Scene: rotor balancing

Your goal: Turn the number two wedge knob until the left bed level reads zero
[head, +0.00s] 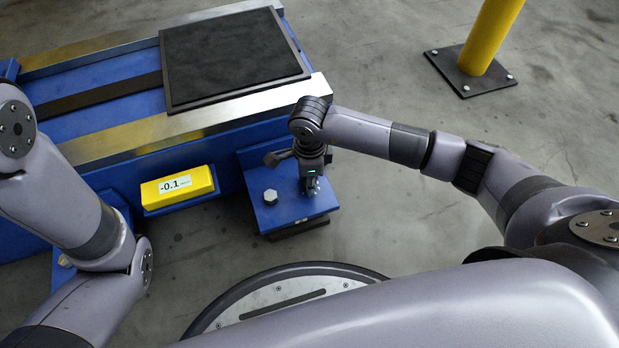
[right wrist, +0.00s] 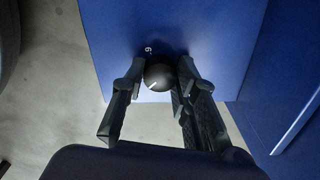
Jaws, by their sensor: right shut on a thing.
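The black wedge knob (right wrist: 158,76) stands on a blue plate (right wrist: 200,30) in the right wrist view, with a white pointer line on its top. A small white mark beside it is too small to read surely. My right gripper (right wrist: 158,86) is shut on the knob, one finger on each side. In the head view my right gripper (head: 312,186) points down over the blue foot (head: 290,212) of the bed and hides the knob. The yellow level (head: 178,187) at the bed's side reads -0.1. My left gripper is outside the head view; only its arm shows.
A hex bolt (head: 270,197) sticks up from the foot, left of my right gripper. The blue bed has steel rails (head: 110,142) and a black pad (head: 235,55) on top. A yellow post (head: 488,40) stands at the upper right. Grey floor is clear between.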

